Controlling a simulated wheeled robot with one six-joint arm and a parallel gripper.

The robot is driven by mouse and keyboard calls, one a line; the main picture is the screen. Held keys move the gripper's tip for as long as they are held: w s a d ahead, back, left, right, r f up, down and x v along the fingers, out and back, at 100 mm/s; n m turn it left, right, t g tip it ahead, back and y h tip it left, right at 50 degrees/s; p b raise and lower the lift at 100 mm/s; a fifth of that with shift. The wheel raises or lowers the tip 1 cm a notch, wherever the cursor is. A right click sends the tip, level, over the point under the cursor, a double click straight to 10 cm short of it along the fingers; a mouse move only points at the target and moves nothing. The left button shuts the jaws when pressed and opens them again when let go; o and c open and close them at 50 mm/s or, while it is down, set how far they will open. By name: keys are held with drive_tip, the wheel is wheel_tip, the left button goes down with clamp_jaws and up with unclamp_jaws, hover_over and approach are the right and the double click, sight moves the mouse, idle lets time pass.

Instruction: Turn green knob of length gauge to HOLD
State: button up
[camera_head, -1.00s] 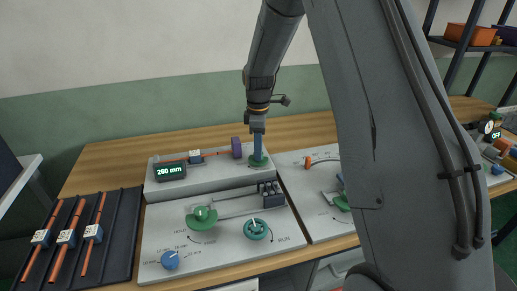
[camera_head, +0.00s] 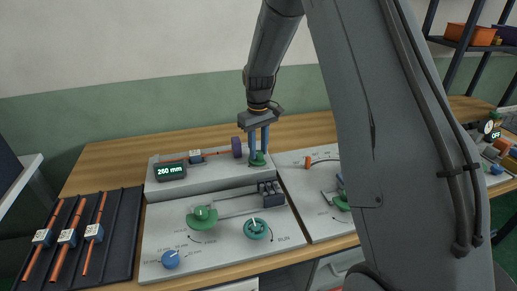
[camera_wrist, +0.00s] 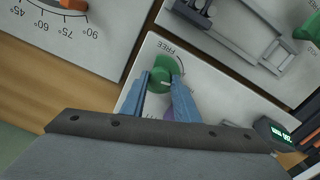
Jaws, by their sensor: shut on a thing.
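The green knob (camera_head: 258,159) of the length gauge sits at the right end of the raised grey housing (camera_head: 215,178). My gripper (camera_head: 259,151) reaches down from above with its two blue fingers at the knob. In the wrist view the fingers (camera_wrist: 161,80) are shut on opposite sides of the green knob (camera_wrist: 160,72). FREE is printed beside the knob there; other lettering is partly hidden by the fingers. A pale mark shows on the knob, but its exact setting is unclear. The gauge display (camera_head: 171,171) reads 260 mm.
The front panel holds a green knob (camera_head: 202,216), a teal knob (camera_head: 256,229) and a blue knob (camera_head: 170,260). A black tray (camera_head: 112,250) with rods stands left.

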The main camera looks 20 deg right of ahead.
sight(259, 152)
drive_tip(key=shift+w+r+m, duration=0.1)
drive_tip(key=shift+m, duration=0.9)
drive_tip(key=o, duration=1.1)
drive_tip(key=shift+r+b, duration=1)
drive_tip(key=shift+r, duration=2.85)
drive_tip(key=shift+m+t, duration=0.5)
drive_tip(key=shift+m, duration=0.4)
drive_tip(key=s+f, duration=0.1)
drive_tip(key=s, duration=0.8)
drive_tip(key=s+f, duration=0.1)
drive_tip(key=s, duration=0.8)
drive_tip(key=s+f, duration=0.1)
drive_tip(key=s, duration=0.8)
drive_tip(key=shift+s+a+f, duration=0.15)
drive_tip(key=shift+s+f, duration=0.15)
drive_tip(key=shift+f, duration=0.05)
